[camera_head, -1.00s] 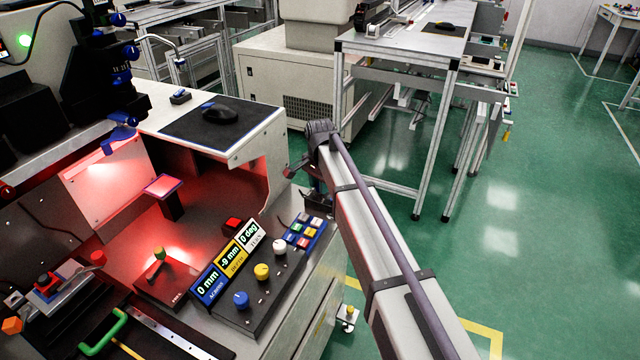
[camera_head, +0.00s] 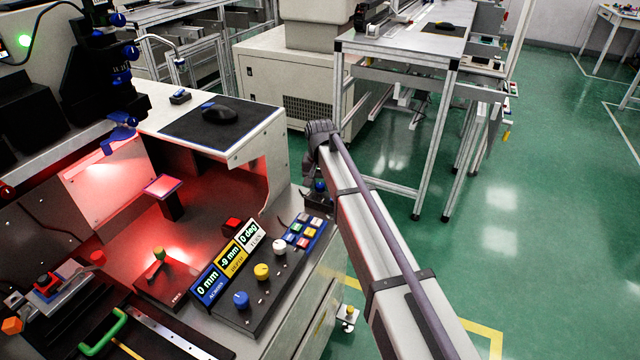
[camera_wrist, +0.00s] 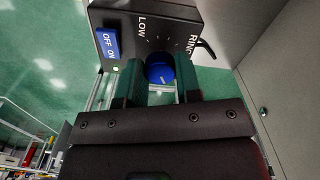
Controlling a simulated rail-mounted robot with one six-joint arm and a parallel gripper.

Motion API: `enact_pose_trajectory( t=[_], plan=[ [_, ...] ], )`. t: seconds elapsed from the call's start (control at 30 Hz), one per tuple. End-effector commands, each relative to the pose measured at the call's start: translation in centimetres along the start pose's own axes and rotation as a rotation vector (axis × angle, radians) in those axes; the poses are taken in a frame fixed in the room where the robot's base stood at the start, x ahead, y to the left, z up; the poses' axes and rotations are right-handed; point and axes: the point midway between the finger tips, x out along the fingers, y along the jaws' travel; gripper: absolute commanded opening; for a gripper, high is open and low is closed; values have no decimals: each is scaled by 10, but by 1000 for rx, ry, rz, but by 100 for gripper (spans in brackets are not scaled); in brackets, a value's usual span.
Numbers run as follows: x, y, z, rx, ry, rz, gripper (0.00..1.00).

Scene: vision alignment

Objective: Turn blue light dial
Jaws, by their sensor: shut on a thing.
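The blue light dial (camera_wrist: 160,70) is on the front of a black control box (camera_wrist: 115,18) in the wrist view, below a ring of marks lettered LOW and RING. My gripper (camera_wrist: 161,82) has a dark green finger on each side of the dial and is shut on it. A pale mark shows on the dial's lower right. In the head view, my wrist is beside the machine's right side, and the gripper's fingers and the control box cannot be made out clearly.
A blue OFF/ON switch (camera_wrist: 107,43) with a lit green lamp (camera_wrist: 116,69) is left of the dial. A dark cable curves at the box's right. In the head view, a panel of knobs (camera_head: 262,285) and a mouse (camera_head: 220,112) are on the machine. Green floor is free at right.

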Motion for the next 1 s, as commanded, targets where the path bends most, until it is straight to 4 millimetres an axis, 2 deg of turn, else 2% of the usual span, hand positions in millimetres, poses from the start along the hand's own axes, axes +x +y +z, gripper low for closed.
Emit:
enact_pose_trajectory(
  t=[0.6, 1.0],
  plan=[
    [0, 1, 0, -557, 0, 0, 8],
    [0, 1, 0, -753, -1, 0, 8]
  ],
)
